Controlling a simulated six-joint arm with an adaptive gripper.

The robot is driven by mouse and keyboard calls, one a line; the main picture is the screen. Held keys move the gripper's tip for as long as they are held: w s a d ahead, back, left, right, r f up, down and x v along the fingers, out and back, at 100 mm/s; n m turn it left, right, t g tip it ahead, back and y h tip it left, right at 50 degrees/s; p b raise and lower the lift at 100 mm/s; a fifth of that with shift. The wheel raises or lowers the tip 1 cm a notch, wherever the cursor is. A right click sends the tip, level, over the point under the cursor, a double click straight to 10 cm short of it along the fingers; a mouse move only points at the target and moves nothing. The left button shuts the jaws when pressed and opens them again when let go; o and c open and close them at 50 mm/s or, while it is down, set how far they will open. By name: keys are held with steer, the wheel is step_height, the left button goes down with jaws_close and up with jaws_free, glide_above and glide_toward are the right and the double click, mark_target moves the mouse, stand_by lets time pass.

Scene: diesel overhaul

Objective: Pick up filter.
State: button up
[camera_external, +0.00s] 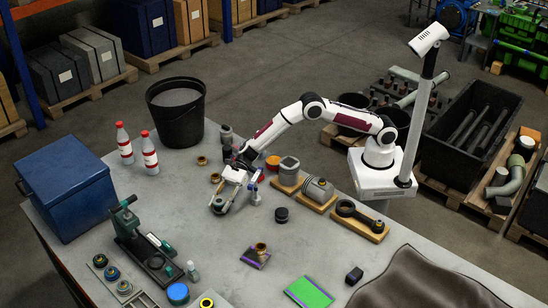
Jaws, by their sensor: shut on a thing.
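My gripper (235,186) is low over the grey workbench, left of the wooden boards. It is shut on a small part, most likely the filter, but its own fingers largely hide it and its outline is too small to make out. A round grey part (218,204) is close below the fingers; I cannot tell whether it touches them. A small white and blue item (254,192) is just right of the gripper.
A black bucket (176,108), red-capped bottles (149,156) and a blue box (68,190) are left. A green press (135,235) stands in front.

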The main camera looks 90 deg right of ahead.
mark_target(221, 199)
steer(key=shift+r, duration=4.4)
